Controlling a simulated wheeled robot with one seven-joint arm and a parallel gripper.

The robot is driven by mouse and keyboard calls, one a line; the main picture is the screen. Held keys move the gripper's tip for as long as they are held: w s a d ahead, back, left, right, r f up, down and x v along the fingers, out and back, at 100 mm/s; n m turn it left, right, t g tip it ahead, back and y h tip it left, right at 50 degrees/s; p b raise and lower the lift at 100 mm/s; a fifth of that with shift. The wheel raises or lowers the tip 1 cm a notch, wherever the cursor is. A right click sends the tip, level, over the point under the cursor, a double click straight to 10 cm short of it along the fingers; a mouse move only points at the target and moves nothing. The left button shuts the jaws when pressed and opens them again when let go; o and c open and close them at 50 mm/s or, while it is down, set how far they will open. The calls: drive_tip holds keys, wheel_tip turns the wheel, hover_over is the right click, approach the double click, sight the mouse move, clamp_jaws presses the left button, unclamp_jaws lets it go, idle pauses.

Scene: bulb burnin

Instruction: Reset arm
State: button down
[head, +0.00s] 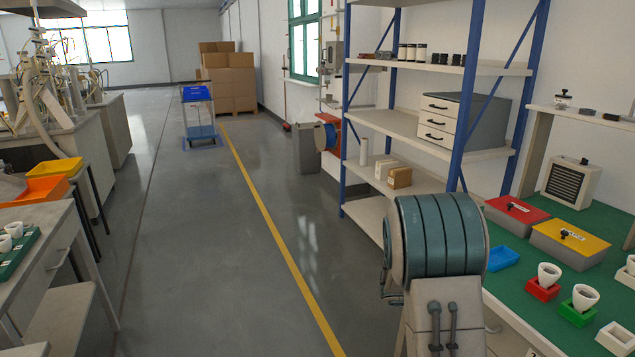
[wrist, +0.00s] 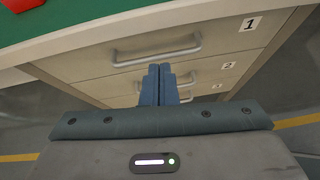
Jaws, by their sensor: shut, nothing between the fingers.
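My gripper (wrist: 159,85) shows in the wrist view with its two blue fingers together and nothing between them. It is in front of a drawer unit with a top drawer (wrist: 110,58) labelled 1 and lower drawers labelled 2 and 3. The drawers look shut. I cannot tell whether the fingers touch the drawer fronts. In the head view my arm's teal and grey link fills the lower middle, and my gripper is hidden there.
A green-topped bench (head: 508,238) on the right holds a red-lidded box (head: 517,209), a yellow-lidded box (head: 570,241), a blue tray (head: 503,259) and white cups in coloured holders. A blue-framed shelf (head: 408,122) stands behind it. The grey floor (head: 190,260) in the middle is clear.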

drive_tip(key=s+a+r+m+y+p, duration=1.1)
drive_tip(key=s+a+r+m, duration=0.9)
drive_tip(key=s+a+r, duration=0.3)
drive_tip(key=s+p, duration=0.1)
drive_tip(key=s, duration=0.1)
drive_tip(key=shift+s+r, duration=0.2)
drive_tip(key=shift+s, duration=0.15)
